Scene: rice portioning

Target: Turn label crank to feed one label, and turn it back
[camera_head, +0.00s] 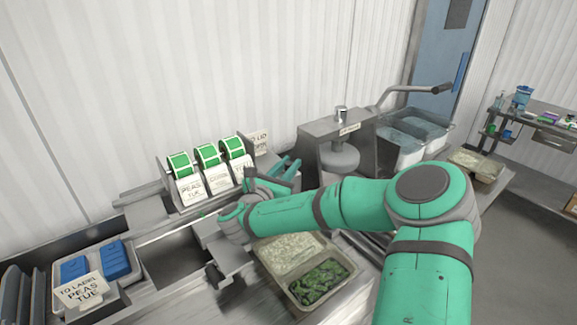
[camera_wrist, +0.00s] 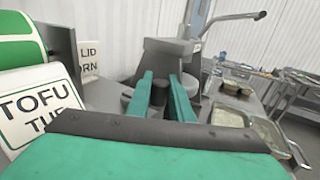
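The label dispenser (camera_head: 166,190) stands on the bench at the left, with three green label rolls (camera_head: 208,154) above white cards. One card reads PEAS TUE; the card near the wrist camera reads TOFU TUE (camera_wrist: 38,112). My gripper (camera_head: 291,166) is at the dispenser's right end, beside the rolls. Its two teal fingers (camera_wrist: 163,78) point away from the wrist camera and stand apart. A dark grey knob-like part (camera_wrist: 159,93) shows between them, perhaps the crank handle. I cannot tell whether the fingers press on it. The rest of the crank is hidden.
A grey press-like machine (camera_head: 322,133) stands behind and right of my gripper. A tray with green food (camera_head: 320,283) lies below my arm. Blue blocks (camera_head: 116,260) sit in a tray at the left. A card reading LID (camera_wrist: 89,60) stands near the dispenser.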

